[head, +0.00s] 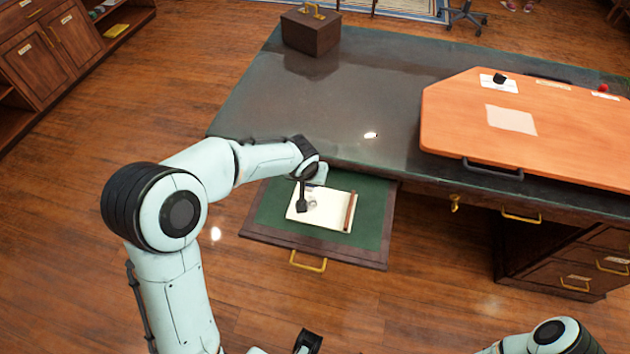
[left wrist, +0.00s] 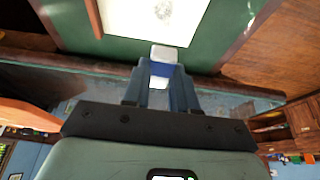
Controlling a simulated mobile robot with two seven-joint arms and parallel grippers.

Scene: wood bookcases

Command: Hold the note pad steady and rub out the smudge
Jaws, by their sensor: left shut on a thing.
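The white note pad (head: 328,217) lies on the green pull-out desk slide (head: 270,207). A grey smudge (head: 313,204) marks its page; part of it also shows in the left wrist view (left wrist: 163,8). My left gripper (left wrist: 161,70) is shut on an eraser (left wrist: 166,52), white with a blue band. The eraser's tip is at the pad's far edge; I cannot tell whether it touches. In the head view my left gripper (head: 314,183) is partly hidden by the wrist, and a dark stalk, probably mine, covers part of the pad.
A brown strip (head: 350,211) lies along the pad's right side. An orange board (head: 455,120) with a dark handle covers the desk's right part. A dark box (head: 311,35) stands at the back left. The dark desktop (head: 300,100) between is mostly clear.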

